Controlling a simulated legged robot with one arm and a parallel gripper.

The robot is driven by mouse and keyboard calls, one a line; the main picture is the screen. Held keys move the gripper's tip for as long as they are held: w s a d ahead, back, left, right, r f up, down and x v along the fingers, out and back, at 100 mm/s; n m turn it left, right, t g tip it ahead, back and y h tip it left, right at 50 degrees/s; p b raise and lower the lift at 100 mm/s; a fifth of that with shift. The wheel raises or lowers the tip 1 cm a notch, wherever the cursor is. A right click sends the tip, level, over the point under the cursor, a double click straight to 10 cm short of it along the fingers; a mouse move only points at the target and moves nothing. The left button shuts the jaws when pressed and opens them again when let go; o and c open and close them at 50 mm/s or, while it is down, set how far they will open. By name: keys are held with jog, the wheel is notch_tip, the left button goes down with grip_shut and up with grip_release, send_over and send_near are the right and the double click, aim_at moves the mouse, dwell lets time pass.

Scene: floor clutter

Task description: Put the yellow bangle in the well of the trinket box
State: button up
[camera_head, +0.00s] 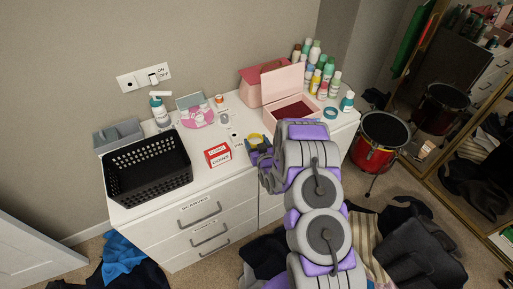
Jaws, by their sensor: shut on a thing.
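The yellow bangle (254,139) is a small yellow shape at the end of my arm, over the white dresser top. My gripper (257,147) is shut on it, left of and in front of the trinket box. My arm hides much of the jaws, and the picture is too small to show the exact grip. The trinket box (277,119) is pink with its lid (283,82) raised. Its dark red well (294,110) is visible from above; my arm covers part of the box's front right.
A black basket (147,168), a red-and-white box (217,155) and a pink round dish (196,118) stand left on the dresser (203,212). Several bottles (322,70) and a teal ring (330,113) are right of the box. Clothes and a red drum (381,139) are on the floor.

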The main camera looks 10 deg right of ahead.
jog(key=shift+w+d+f+b, duration=0.1)
jog(key=shift+f+b, duration=0.2)
jog(key=shift+f, duration=1.25)
jog(key=shift+f, duration=0.15)
jog(key=o, duration=1)
jog(key=shift+o, duration=0.2)
jog(key=shift+f, duration=0.15)
jog(key=p+v, duration=0.3)
jog(key=v, duration=1.4)
jog(key=shift+s, duration=0.25)
